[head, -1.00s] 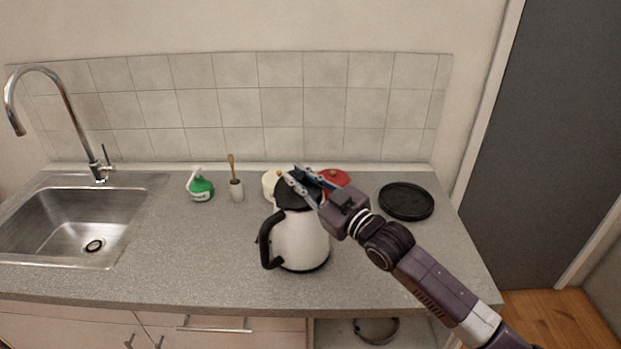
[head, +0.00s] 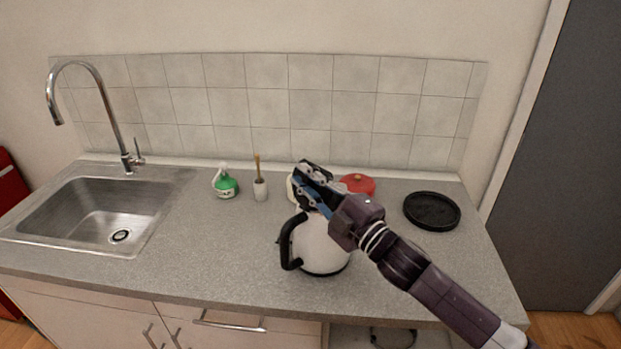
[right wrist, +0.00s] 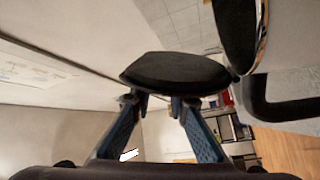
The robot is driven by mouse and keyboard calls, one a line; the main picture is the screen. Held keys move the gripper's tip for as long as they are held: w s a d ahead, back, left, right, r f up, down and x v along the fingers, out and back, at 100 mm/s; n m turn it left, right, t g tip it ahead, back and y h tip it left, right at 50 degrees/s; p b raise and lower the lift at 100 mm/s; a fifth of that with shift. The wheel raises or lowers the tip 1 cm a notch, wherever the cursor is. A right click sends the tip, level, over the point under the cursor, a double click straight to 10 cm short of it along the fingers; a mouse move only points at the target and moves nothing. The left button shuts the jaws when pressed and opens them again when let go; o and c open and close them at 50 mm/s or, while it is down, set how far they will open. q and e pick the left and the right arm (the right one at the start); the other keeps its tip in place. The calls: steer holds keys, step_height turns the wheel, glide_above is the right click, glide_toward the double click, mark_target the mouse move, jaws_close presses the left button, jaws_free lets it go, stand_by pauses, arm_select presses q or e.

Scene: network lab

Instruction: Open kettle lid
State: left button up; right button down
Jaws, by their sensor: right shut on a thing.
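The white kettle (head: 322,248) with a black handle (head: 287,243) stands upright on the grey counter. Its black lid (head: 313,168) stands up above the top of the body, tilted open. My right gripper (head: 309,188) is at the kettle's top, shut on the lid. In the right wrist view the black lid (right wrist: 175,70) is at the fingertips (right wrist: 158,102). The kettle's white body (right wrist: 292,40) and dark rim (right wrist: 238,35) are to its right. My arm hides part of the kettle's right side. My left gripper is not in view.
A red pot (head: 357,184) stands behind the kettle, and a black round plate (head: 432,211) lies to the right. The sink (head: 95,215) is farther left. The front counter is clear.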

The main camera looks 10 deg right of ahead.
steer(key=shift+s+a+n, duration=0.15)
steer(key=shift+a+n, duration=0.1)
steer(key=shift+n, duration=0.25)
steer(key=c, duration=1.8)
jaws_free()
steer(key=shift+c, duration=0.2)
steer(key=shift+s+d+f, duration=0.2)
steer(key=shift+s+d, duration=0.05)
steer(key=shift+s, duration=0.25)
steer(key=v, duration=1.1)
